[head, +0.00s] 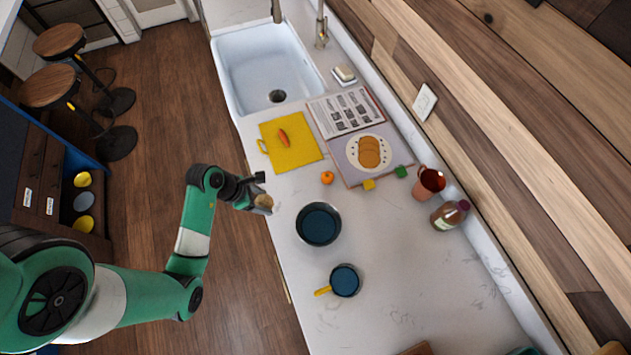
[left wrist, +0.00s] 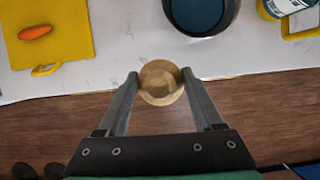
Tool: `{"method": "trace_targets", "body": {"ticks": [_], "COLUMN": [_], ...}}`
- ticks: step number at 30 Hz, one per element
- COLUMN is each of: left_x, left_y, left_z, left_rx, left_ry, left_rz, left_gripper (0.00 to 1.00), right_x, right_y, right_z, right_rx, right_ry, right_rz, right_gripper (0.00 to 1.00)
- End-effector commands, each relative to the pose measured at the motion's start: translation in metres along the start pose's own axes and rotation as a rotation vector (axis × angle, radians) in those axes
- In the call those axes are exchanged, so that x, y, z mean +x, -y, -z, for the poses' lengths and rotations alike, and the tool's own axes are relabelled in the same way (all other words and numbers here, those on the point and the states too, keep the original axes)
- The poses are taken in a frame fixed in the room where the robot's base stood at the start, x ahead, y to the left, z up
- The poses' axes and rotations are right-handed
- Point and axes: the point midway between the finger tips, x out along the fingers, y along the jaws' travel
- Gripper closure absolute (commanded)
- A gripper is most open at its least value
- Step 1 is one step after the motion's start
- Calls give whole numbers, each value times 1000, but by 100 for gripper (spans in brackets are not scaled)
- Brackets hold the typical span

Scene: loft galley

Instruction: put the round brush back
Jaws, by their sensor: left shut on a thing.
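My left gripper (head: 262,193) is shut on a round, tan, wooden-looking thing, which I take to be the round brush (head: 265,201). In the left wrist view the brush (left wrist: 160,83) sits between the two fingertips (left wrist: 160,78), seen from above as a tan disc. It is held at the counter's front edge, left of the large dark pot (head: 319,224). Its underside and any bristles are hidden. My right gripper is not in view.
The counter holds a yellow board (head: 303,155) with a carrot, an open book (head: 345,112), an orange (head: 327,177), a small yellow-handled pan (head: 345,280), a copper mug (head: 428,184) and a bottle (head: 449,214). The sink (head: 262,65) lies beyond. The front right counter is mostly clear.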

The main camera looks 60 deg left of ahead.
Motion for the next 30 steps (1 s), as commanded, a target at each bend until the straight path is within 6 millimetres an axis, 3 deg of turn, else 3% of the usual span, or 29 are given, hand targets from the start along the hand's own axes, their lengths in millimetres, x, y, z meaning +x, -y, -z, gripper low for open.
{"method": "trace_targets", "body": {"ticks": [4, 11, 20, 24, 30], "left_x": [2, 10, 70, 110, 133], "left_y": [8, 1, -46, -61, -72], "left_z": [13, 8, -39, -45, -52], "left_rx": [-21, -23, -21, -24, -24], "left_ry": [0, 1, 1, 0, 1], "left_rz": [-8, -10, -10, -9, -10], "left_gripper": [84, 84, 84, 84, 84], "right_x": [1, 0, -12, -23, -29], "right_y": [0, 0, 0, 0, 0], "right_z": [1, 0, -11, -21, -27], "right_rx": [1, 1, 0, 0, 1], "right_ry": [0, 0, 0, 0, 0], "right_rz": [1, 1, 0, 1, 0], "right_gripper": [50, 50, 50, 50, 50]}}
